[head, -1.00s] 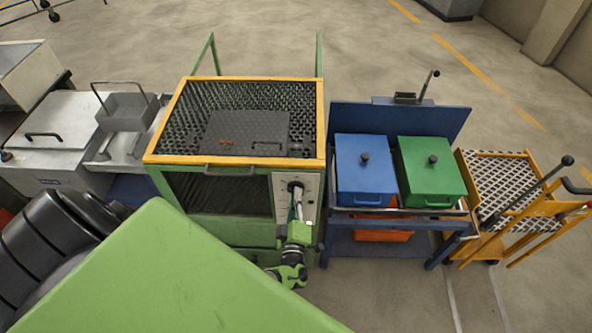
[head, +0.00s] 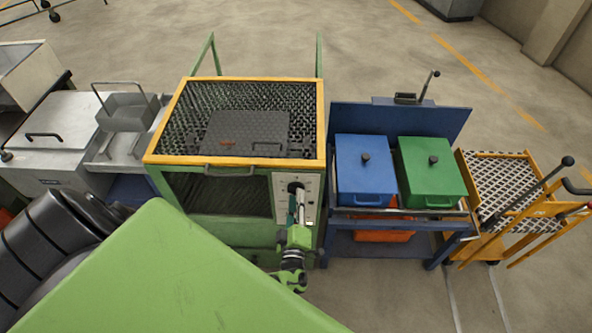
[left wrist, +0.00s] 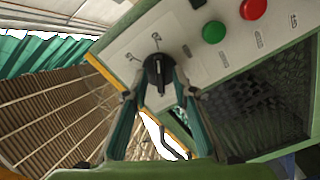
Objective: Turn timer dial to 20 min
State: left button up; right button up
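The timer dial (left wrist: 157,72) is a black knob on the light control panel (left wrist: 190,45), which carries printed marks around it. In the head view the panel (head: 309,190) is at the front right of the green furnace. My left gripper (left wrist: 158,80) has its two teal-padded fingers on either side of the dial, apparently closed on it. In the head view my left gripper (head: 296,208) reaches up to the panel and partly covers the dial. The printed dial values are too small to read surely. My right gripper is not in view.
A green button (left wrist: 214,32) and a red button (left wrist: 253,9) sit on the panel near the dial. The furnace (head: 324,120) has a yellow rim. Blue (head: 362,180) and green (head: 432,185) lidded boxes stand on a blue cart to the right.

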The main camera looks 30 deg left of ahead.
pick_arm(q)
jog(key=v, duration=1.1)
jog(key=shift+a, duration=0.15)
